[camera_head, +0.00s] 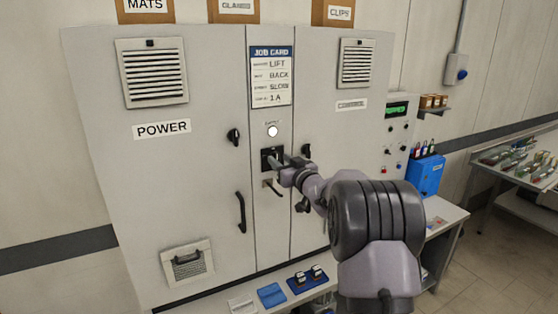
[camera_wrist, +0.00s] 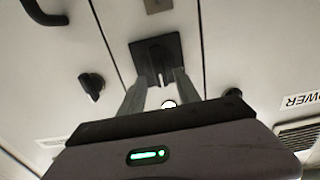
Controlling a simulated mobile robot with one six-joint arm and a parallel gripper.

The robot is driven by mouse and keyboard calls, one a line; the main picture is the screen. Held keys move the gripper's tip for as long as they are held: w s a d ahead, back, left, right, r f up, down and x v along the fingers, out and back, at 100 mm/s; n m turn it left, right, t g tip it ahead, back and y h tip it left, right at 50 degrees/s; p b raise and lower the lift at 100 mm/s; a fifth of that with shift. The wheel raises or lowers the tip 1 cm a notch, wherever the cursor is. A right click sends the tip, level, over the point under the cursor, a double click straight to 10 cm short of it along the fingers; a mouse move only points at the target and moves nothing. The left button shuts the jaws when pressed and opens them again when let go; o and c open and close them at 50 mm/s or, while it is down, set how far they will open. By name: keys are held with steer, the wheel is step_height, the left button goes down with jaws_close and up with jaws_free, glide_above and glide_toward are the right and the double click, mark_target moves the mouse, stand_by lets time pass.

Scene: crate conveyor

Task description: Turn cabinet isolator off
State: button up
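The isolator is a black square plate with a dark rotary handle (camera_head: 268,155) on the narrow middle panel of the grey cabinet (camera_head: 215,75). In the wrist view, which is upside down, the isolator (camera_wrist: 158,50) is straight ahead with its handle roughly upright. My gripper (camera_wrist: 161,78) has its two grey fingers apart, one on each side of the handle. I cannot tell whether either finger touches it. In the head view my gripper (camera_head: 281,166) is at the isolator and partly covers it. A white round lamp (camera_head: 272,131) sits just above the isolator.
Black door knobs (camera_head: 234,137) flank the middle panel. A long door handle (camera_head: 241,212) is at lower left, and a small lever (camera_head: 273,188) is below the isolator. A job card (camera_head: 271,77) hangs above. A low bench (camera_head: 440,220) and a blue box (camera_head: 426,175) stand right.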

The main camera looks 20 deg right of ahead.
steer(key=shift+w+a, duration=0.1)
steer(key=shift+w, duration=0.45)
jaws_close()
